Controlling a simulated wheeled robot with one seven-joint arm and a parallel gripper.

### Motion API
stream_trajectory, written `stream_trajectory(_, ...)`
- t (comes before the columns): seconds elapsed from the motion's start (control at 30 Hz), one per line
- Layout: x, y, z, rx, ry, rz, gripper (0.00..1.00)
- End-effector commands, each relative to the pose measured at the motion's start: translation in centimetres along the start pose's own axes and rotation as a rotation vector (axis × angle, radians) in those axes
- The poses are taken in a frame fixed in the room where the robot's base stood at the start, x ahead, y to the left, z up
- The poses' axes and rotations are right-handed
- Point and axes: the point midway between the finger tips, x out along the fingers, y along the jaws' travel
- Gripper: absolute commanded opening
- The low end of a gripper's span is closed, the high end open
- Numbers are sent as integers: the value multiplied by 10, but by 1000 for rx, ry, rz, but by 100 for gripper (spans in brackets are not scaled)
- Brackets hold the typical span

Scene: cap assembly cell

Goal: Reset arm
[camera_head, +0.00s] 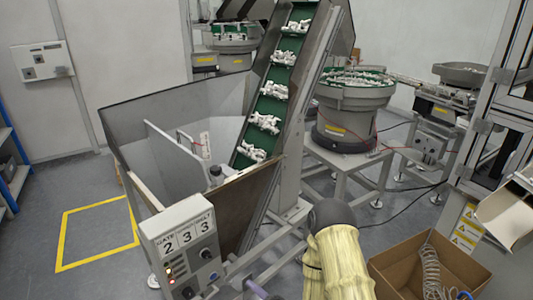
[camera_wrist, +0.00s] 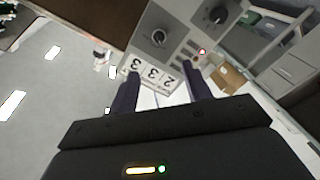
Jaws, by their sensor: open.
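My gripper (camera_wrist: 162,72) is open in the wrist view, with its two dark fingers apart and nothing between them. Beyond the fingertips is the grey control box (camera_wrist: 178,42) with two black knobs, small buttons and number cards, seen upside down. In the head view the control box (camera_head: 185,245) stands at the front of the hopper and its cards read 2, 3, 3. My arm (camera_head: 338,262), in a pale yellow cover with a black joint, rises at the bottom centre. I cannot clearly make out the gripper in the head view.
A grey hopper (camera_head: 185,85) with a steep green conveyor (camera_head: 270,105) carrying white parts stands left of my arm. An open cardboard box (camera_head: 400,262) with a coiled hose is close on the right. A bowl feeder (camera_head: 350,95) stands behind. Floor inside the yellow square (camera_head: 98,238) is clear.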

Motion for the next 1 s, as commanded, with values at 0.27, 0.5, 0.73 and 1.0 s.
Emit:
stream_trajectory(0.27, 8, 15, 19, 30, -154, -169, 49)
stream_trajectory(0.5, -7, 45, 47, 135, -432, -277, 49)
stream_trajectory(0.73, -43, 84, 64, 304, -738, -271, 49)
stream_trajectory(1.0, -104, 125, 57, 589, -1081, -153, 49)
